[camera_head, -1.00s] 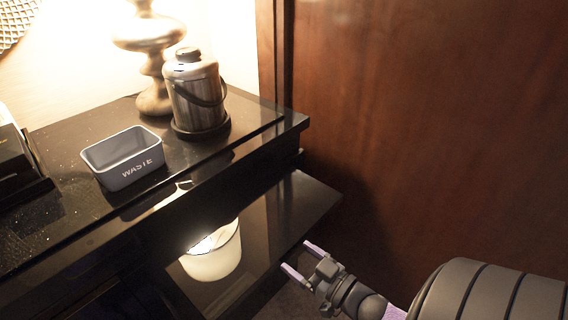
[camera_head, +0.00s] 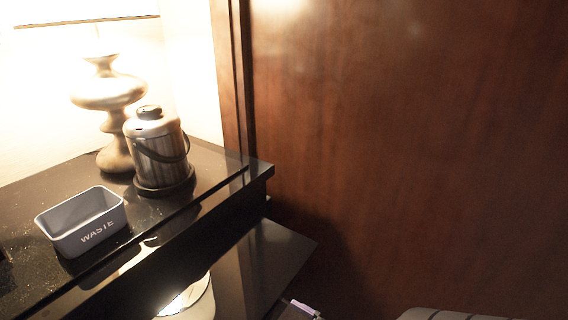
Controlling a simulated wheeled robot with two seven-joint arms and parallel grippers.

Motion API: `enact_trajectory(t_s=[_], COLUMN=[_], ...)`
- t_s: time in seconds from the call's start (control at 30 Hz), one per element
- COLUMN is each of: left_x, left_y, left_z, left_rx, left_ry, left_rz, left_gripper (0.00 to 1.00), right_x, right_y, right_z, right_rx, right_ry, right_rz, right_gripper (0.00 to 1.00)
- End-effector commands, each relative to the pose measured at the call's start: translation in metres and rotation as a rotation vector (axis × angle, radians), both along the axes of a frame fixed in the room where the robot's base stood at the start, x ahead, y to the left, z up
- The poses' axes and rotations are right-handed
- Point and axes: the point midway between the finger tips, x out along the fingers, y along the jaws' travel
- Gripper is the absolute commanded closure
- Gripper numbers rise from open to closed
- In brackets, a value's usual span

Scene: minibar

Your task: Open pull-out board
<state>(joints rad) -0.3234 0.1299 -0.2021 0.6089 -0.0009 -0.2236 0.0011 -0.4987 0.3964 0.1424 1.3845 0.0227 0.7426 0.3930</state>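The pull-out board (camera_head: 265,262) is a dark glossy panel below the black minibar counter. It stands out past the counter's front edge, and its lower part is cut off by the picture's bottom edge. My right gripper (camera_head: 303,309) barely shows at the bottom edge, beside the board's outer edge. Only a pale purple fingertip part is visible, so its opening and any contact with the board cannot be told. My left gripper is not in view.
On the counter (camera_head: 215,172) stand a grey WASTE bin (camera_head: 82,225), a metal flask (camera_head: 157,150) and a lamp (camera_head: 108,92). A pale, bright round shape (camera_head: 190,302) shows at the board. A brown wooden panel (camera_head: 420,150) fills the right side.

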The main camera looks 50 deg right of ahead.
Motion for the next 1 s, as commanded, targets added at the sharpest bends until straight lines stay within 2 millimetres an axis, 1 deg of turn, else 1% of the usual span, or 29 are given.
enact_trajectory(t_s=[0.03, 0.1, 0.2, 0.33, 0.4, 0.5, 0.83, 0.87, 0.93, 0.97, 1.0], left_x=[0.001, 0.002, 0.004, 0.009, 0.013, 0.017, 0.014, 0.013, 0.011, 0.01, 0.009], left_y=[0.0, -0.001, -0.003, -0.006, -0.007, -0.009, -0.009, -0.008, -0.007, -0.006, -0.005], left_z=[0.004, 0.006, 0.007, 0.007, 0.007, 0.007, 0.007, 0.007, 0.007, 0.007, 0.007], left_rx=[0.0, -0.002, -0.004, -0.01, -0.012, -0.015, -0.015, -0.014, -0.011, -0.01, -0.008], left_ry=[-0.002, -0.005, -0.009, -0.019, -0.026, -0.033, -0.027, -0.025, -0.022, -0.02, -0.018], left_rz=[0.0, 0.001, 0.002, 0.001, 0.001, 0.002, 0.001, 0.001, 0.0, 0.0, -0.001], left_gripper=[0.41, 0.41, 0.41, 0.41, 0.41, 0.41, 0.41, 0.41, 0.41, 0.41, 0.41], right_x=[-0.013, -0.032, -0.057, -0.077, -0.083, -0.085, -0.084, -0.084, -0.087, -0.09, -0.098], right_y=[-0.001, -0.003, -0.005, -0.006, -0.007, -0.007, -0.007, -0.006, -0.004, -0.002, 0.005], right_z=[0.001, 0.001, 0.001, 0.0, 0.0, 0.0, -0.001, -0.004, -0.031, -0.051, -0.083], right_rx=[0.001, 0.001, 0.0, 0.0, 0.0, 0.0, 0.0, -0.001, -0.007, -0.014, -0.024], right_ry=[0.005, 0.006, 0.005, 0.003, 0.002, 0.001, 0.004, 0.018, 0.121, 0.199, 0.332], right_rz=[-0.002, -0.002, -0.002, -0.002, -0.002, -0.001, -0.002, -0.008, -0.043, -0.065, -0.093], right_gripper=[0.0, 0.0, 0.0, 0.0, 0.0, 0.0, 0.0, 0.0, 0.0, 0.0, 0.0])
